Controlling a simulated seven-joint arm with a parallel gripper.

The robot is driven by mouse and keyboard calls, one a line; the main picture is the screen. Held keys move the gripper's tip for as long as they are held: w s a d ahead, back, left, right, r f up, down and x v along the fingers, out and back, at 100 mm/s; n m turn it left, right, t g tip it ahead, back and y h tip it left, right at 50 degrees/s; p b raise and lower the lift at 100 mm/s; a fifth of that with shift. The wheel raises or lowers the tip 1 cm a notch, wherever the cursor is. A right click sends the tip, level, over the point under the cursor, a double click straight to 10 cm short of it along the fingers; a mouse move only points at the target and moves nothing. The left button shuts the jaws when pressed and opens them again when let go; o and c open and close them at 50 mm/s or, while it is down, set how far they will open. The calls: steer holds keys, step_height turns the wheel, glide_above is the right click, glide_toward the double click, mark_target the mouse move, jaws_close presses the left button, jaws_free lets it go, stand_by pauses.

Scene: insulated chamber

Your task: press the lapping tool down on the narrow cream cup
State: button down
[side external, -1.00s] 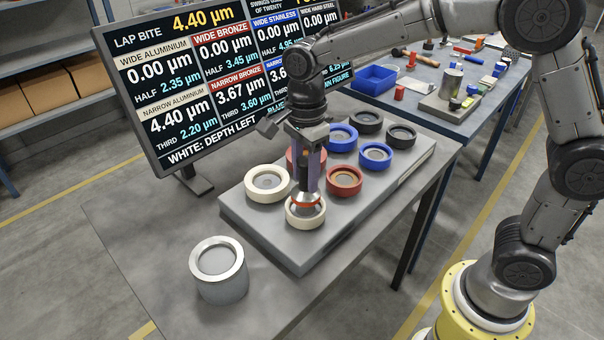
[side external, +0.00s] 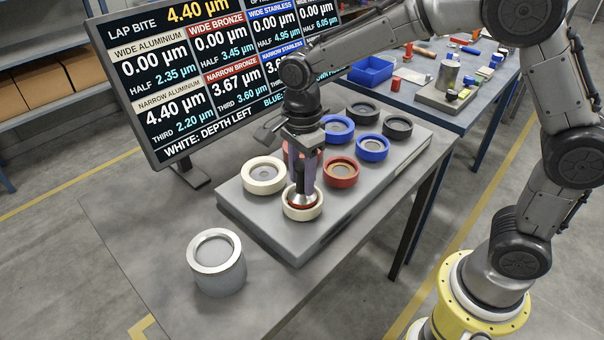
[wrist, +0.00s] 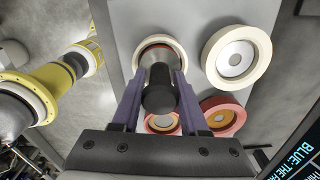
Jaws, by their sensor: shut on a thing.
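My gripper (side external: 302,172) is shut on the lapping tool (side external: 303,198) and holds it upright. The tool has a dark handle, a silver body and a red-orange base. Its base is down inside the rim of the narrow cream cup (side external: 302,214), the near cup on the grey block. I cannot tell whether its underside touches the cup floor. The monitor (side external: 150,90) reads lap bite 4.40 µm, narrow aluminium 4.40 µm, third 2.20 µm.
The wide cream cup (side external: 264,187) stands close left of the tool. Red cups (side external: 342,182), blue cups (side external: 372,158) and dark cups (side external: 398,137) fill the rest of the block (side external: 275,232). A silver-rimmed grey pot (side external: 219,278) stands on the front table. A cluttered bench is behind.

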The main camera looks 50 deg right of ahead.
mark_target(302, 164)
steer(key=shift+f, duration=0.15)
steer(key=shift+f, duration=0.65)
steer(key=shift+r, duration=2.8)
